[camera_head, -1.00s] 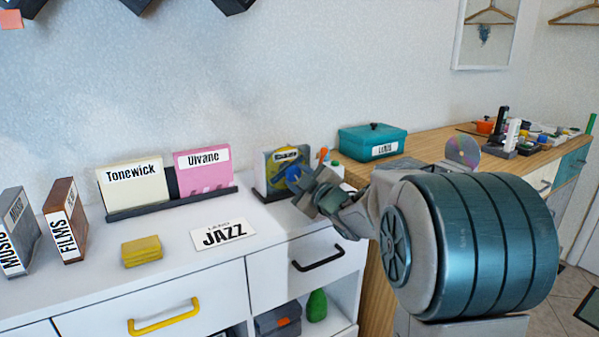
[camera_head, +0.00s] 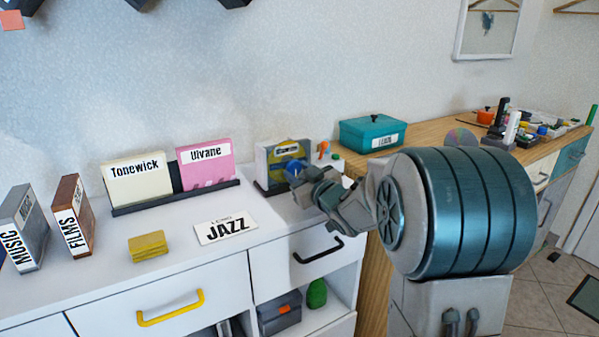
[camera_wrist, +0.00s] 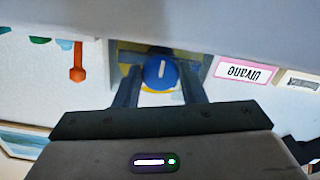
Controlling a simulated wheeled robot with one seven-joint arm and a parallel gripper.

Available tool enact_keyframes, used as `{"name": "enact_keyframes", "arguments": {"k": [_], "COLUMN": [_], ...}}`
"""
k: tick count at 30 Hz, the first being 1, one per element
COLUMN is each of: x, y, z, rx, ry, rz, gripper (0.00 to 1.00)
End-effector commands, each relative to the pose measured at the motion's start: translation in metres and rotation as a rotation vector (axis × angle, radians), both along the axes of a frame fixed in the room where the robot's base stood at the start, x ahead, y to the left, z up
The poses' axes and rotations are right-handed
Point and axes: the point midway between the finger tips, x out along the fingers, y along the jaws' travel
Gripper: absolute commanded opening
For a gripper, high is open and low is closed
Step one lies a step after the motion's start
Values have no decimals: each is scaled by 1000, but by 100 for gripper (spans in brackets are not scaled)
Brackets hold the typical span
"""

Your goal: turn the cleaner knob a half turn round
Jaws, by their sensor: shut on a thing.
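The cleaner (camera_head: 268,165) is a small upright box with a grey and yellow front and a white label, standing on the white counter by the wall. Its blue round knob (camera_wrist: 160,73) has a white line mark, which points almost straight up and down in the wrist view. My gripper (camera_wrist: 160,88) has one finger on each side of the knob and is shut on it. In the head view my gripper (camera_head: 302,178) reaches the cleaner's front from the right and hides part of it. The knob shows there only as a small blue patch.
An orange-topped item (camera_head: 323,149) stands just right of the cleaner, near a teal box (camera_head: 373,133). Left are a pink Ulvane card (camera_head: 206,164) and a cream Tonewick card (camera_head: 137,180) in a rack. A JAZZ sign (camera_head: 225,230) lies in front.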

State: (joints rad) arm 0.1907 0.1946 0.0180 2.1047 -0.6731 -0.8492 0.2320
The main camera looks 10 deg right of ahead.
Motion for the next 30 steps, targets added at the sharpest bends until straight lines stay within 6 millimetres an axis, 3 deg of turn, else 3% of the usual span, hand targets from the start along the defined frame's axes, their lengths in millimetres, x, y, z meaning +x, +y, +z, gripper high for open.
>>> {"name": "enact_keyframes", "arguments": {"k": [10,11,13,23,30], "x": [0,0,0,-2,-36], "y": [1,1,1,-1,-12], "z": [-2,-2,-1,0,2], "rx": [4,4,4,3,2], "ry": [4,4,4,1,1], "rz": [1,1,1,0,-2], "gripper": [14,42,59,59,59]}}
